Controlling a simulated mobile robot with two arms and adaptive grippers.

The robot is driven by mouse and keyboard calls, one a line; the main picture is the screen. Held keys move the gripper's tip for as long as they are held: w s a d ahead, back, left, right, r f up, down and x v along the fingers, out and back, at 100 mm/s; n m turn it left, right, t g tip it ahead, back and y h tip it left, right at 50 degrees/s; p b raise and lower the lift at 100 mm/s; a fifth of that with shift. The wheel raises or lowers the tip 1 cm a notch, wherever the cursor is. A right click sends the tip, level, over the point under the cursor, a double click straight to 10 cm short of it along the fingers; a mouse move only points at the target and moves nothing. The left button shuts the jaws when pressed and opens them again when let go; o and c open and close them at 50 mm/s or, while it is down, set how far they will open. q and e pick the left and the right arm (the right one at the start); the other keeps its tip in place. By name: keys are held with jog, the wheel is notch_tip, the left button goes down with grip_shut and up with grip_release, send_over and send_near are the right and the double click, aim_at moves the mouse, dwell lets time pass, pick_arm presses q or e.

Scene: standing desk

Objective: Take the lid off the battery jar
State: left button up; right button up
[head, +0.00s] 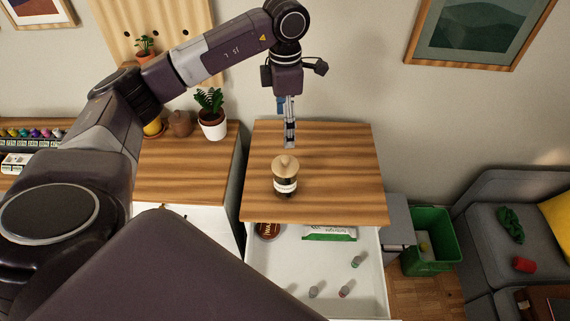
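The battery jar (285,186) stands upright on the wooden desk top (345,190), near its front edge. It is dark with a pale label band. Its light wooden lid (285,166), with a knob on top, sits on the jar. My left gripper (290,144) points down above the desk, just behind the lid in the picture and apart from it. Its fingers look narrow from this side, so I cannot tell whether they are open or shut. Nothing shows between them. My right gripper is out of view.
Below the top, an open white drawer (300,262) holds several small batteries, a green-and-white pack (330,233) and a round brown tin (268,230). A green bin (430,240) stands to the right. A potted plant (212,118) stands on the left cabinet. The desk top around the jar is clear.

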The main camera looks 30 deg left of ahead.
pick_arm(q)
jog(key=b, duration=0.5)
send_over(285, 158)
jog(key=f, duration=0.6)
jog(key=shift+w+d, duration=0.1)
jog(key=shift+d, duration=0.1)
jog(key=shift+f+b, duration=0.35)
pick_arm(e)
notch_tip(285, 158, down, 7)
pick_arm(q)
notch_tip(285, 158, down, 2)
jog(key=shift+p, duration=0.5)
jog(key=shift+a+f+p, duration=0.15)
jog(key=shift+f+p, duration=0.45)
jog(key=shift+f, duration=0.05)
notch_tip(285, 158, down, 3)
jog(key=shift+a+f+p, duration=0.1)
jog(key=shift+f+p, duration=0.1)
jog(key=shift+p, duration=0.75)
jog(key=shift+f, duration=0.55)
jog(key=c, duration=1.2)
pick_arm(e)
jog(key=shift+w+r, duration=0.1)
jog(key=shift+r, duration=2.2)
